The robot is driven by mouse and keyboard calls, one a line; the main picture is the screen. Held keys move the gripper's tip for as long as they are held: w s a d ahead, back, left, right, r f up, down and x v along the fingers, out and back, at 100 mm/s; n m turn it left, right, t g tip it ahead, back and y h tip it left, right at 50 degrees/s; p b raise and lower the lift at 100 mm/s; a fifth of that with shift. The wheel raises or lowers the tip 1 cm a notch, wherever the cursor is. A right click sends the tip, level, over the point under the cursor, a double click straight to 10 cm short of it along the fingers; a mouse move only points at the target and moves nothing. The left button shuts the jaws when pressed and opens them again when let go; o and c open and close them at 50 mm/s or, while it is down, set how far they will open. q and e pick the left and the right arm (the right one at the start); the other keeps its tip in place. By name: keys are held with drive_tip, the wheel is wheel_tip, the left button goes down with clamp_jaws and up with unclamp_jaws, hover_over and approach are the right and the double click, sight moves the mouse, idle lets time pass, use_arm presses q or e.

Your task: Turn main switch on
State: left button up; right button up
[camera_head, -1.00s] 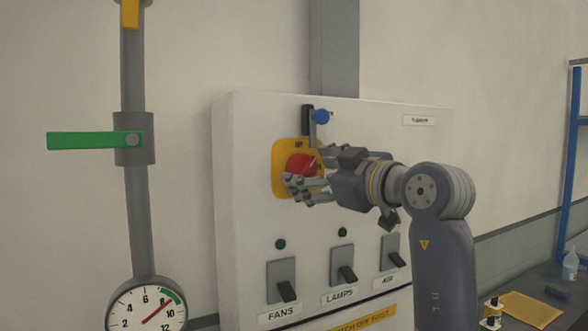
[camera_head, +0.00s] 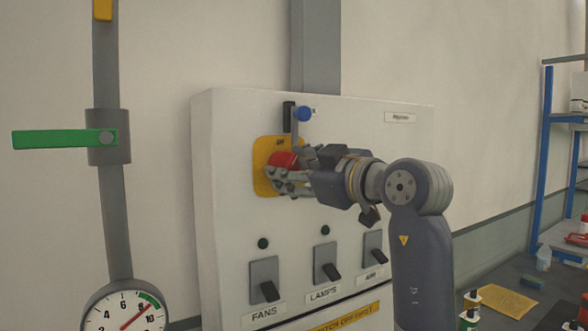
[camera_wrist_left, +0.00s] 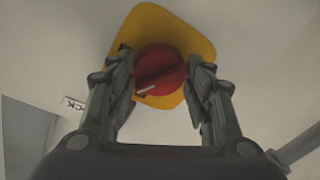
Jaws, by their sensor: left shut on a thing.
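The main switch is a red round knob (camera_head: 283,160) on a yellow plate (camera_head: 262,178) in the upper part of a white panel (camera_head: 222,230). In the left wrist view the red knob (camera_wrist_left: 160,72) sits between my fingers, with a slanting grip bar and a pale mark on its face. The yellow plate (camera_wrist_left: 150,22) shows behind it. My left gripper (camera_head: 292,178) is shut on the knob, with a finger on each side of it. In the head view the fingers hide part of the knob. My right gripper is not in view.
Three dark lever switches marked FANS (camera_head: 265,280), LAMPS (camera_head: 327,263) and AIR (camera_head: 374,248) sit below. A blue-knobbed lever (camera_head: 303,114) is just above my gripper. A pipe with a green handle (camera_head: 60,140) and gauge (camera_head: 125,312) stands left. A blue shelf (camera_head: 545,150) stands right.

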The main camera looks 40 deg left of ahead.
use_arm(q)
drive_tip(key=shift+r+m, duration=0.15)
drive_tip(key=shift+m, duration=0.25)
drive_tip(key=m+b, duration=0.1)
drive_tip(key=m, duration=0.2)
drive_tip(key=shift+m+y, duration=0.3)
drive_tip(key=m+b, duration=0.1)
drive_tip(key=m, duration=0.1)
drive_tip(key=shift+s+m, duration=0.1)
drive_tip(key=shift+m, duration=0.3)
drive_tip(key=shift+m+t, duration=0.4)
drive_tip(key=shift+m, duration=1.6)
drive_tip(key=o, duration=1.1)
drive_tip(key=shift+a, duration=0.1)
drive_tip(key=shift+c, duration=0.2)
drive_tip(key=shift+a+f, duration=0.2)
drive_tip(key=shift+f, duration=0.1)
